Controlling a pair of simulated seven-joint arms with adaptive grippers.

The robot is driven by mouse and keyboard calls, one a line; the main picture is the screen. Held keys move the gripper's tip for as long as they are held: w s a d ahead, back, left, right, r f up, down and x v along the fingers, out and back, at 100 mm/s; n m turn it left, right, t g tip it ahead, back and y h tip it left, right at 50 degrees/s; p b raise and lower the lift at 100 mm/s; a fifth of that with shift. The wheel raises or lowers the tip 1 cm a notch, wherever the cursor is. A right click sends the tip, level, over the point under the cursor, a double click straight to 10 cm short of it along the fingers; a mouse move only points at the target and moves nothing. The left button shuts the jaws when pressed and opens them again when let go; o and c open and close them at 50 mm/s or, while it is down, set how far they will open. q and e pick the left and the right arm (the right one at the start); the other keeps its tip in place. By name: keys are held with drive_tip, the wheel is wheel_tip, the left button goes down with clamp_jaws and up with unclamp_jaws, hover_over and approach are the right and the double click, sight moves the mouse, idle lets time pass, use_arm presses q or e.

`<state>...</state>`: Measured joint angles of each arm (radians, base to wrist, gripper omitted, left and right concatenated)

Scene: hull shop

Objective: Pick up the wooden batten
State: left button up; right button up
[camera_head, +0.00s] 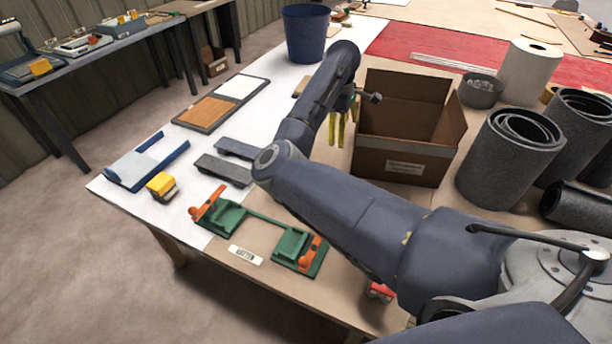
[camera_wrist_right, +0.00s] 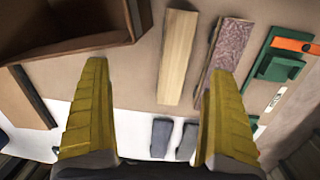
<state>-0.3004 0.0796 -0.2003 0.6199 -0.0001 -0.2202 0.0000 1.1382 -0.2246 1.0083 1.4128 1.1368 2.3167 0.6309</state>
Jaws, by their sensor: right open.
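The wooden batten (camera_wrist_right: 178,58) is a pale, straight-grained strip lying on the brown table top in the right wrist view. I cannot make it out in the head view, where my right arm covers part of the table. My right gripper (camera_wrist_right: 158,66) has two yellow fingers, spread wide with nothing held between them. The batten shows between and beyond the fingertips, apart from them. In the head view the right gripper (camera_head: 343,126) points down just left of the cardboard box. My left gripper is not in view.
A pinkish patterned strip (camera_wrist_right: 222,52) lies right of the batten. The open cardboard box (camera_head: 405,155) stands close to my right gripper. A green fixture with orange clamps (camera_head: 292,243) is at the front edge, and grey rolls (camera_head: 510,155) stand right.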

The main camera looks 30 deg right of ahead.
drive_tip(key=w+a+f+y, duration=0.1)
drive_tip(key=w+a+f, duration=0.1)
drive_tip(key=a, duration=0.3)
drive_tip(key=f, duration=1)
drive_tip(key=shift+a+f, duration=0.15)
drive_tip(key=shift+a, duration=0.05)
drive_tip(key=shift+w+a+f, duration=0.1)
drive_tip(key=shift+f, duration=1.55)
drive_tip(key=shift+w+a+f, duration=0.1)
drive_tip(key=shift+f, duration=1.5)
drive_tip(key=c, duration=1.6)
